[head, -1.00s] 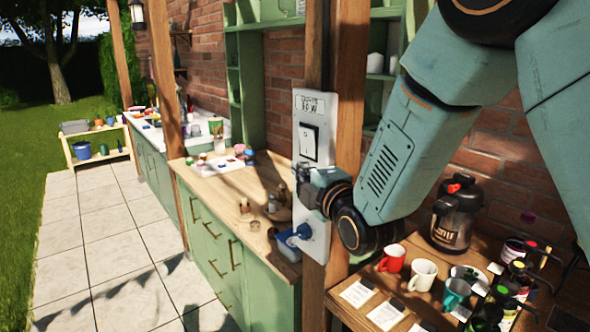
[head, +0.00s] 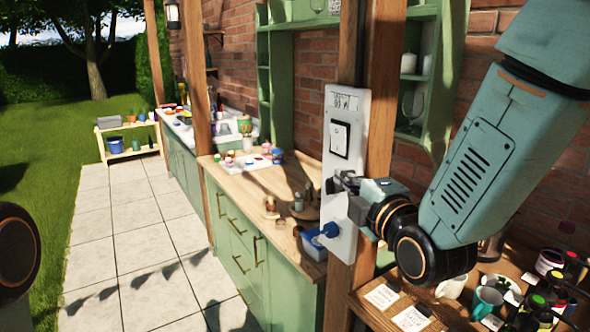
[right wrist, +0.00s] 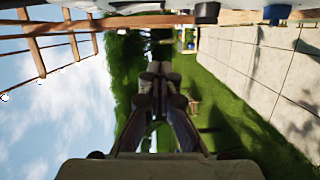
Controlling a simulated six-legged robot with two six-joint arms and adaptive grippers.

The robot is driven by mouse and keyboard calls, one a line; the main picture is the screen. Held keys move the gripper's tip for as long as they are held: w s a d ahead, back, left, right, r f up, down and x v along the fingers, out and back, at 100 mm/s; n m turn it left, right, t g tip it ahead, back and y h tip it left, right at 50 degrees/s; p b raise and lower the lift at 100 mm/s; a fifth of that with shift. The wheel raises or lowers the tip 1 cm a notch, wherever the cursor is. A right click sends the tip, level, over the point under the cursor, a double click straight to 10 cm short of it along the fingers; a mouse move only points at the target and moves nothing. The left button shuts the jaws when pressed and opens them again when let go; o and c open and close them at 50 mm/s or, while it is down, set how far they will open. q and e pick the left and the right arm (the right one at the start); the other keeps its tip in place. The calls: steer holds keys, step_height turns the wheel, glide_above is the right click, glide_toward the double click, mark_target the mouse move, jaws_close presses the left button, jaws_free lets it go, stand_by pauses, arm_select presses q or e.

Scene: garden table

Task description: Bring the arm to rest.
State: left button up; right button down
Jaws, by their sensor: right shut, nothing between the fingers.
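My right arm comes in from the upper right in the head view. Its right gripper (head: 350,195) is in front of the white switch panel (head: 345,150) on the wooden post, below the large rocker switch (head: 340,139). Whether it touches the panel cannot be told. In the right wrist view the fingers of the right gripper (right wrist: 157,75) are together, with nothing between them. A blue plug (head: 328,230) sits low on the panel. The left gripper does not show; a dark round part at the left edge is mine.
A green counter (head: 228,180) with jars and a tray runs behind the post. At the lower right a wooden table (head: 365,298) holds mugs, bottles and cards. Brick wall and shelves stand behind my arm. The paved path (head: 130,230) is clear.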

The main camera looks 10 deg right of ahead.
steer(key=s+f+m+g+b, duration=0.25)
steer(key=s+f+m, duration=0.2)
steer(key=f, duration=0.65)
steer(key=s+d+f+m+g+h+b, duration=0.15)
steer(key=s+f+m+g, duration=0.35)
steer(key=f, duration=0.6)
steer(key=s+f+m+g+b, duration=0.1)
steer(key=f+m+g+b, duration=0.15)
steer(key=f+m, duration=0.65)
arm_select(q)
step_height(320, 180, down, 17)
steer(key=b, duration=1)
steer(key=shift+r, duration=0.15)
arm_select(e)
steer(key=s+f+g, duration=0.7)
steer(key=s+f, duration=1.9)
steer(key=f, duration=0.2)
steer(key=shift+s+f+g, duration=0.2)
steer(key=shift+s+g, duration=0.2)
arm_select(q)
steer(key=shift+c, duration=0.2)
arm_select(e)
steer(key=shift+m, duration=0.25)
